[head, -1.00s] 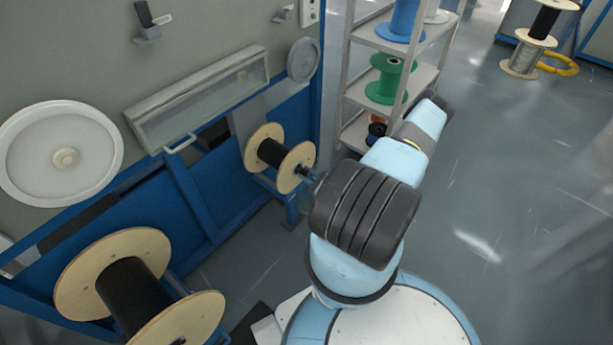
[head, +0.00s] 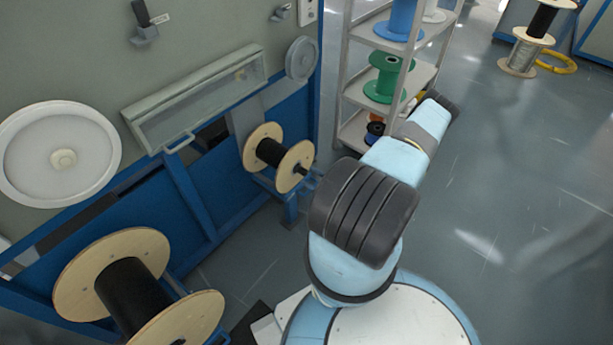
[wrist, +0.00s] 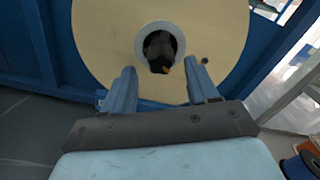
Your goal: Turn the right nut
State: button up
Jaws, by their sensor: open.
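The right spool (head: 293,170) has pale wooden flanges and black cable, and is mounted on the blue machine frame. In the wrist view its round flange (wrist: 105,45) fills the upper part. A dark nut (wrist: 160,50) sits at its centre inside a pale ring, with a small yellow mark at its lower edge. My gripper (wrist: 160,72) is open and empty, facing the flange. Its two blue-grey fingers stand apart, left and right of the nut and just below it. Contact with the flange cannot be told.
A larger spool (head: 130,290) of black cable stands at the lower left. A shelf rack (head: 385,45) with blue and green spools is behind my arm. The blue frame (head: 215,195) runs along the left. The floor (head: 530,200) at the right is clear.

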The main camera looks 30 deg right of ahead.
aim_at(303, 172)
jog(key=v, duration=1.1)
jog(key=shift+s, duration=0.1)
jog(key=w+a+m, duration=0.1)
jog(key=w, duration=0.3)
jog(key=w+a+m, duration=0.1)
jog(key=w+a, duration=0.1)
jog(key=w, duration=0.2)
jog(key=w+a+r+m, duration=0.1)
jog(key=w, duration=0.3)
jog(key=shift+w+a, duration=0.3)
jog(key=c, duration=1)
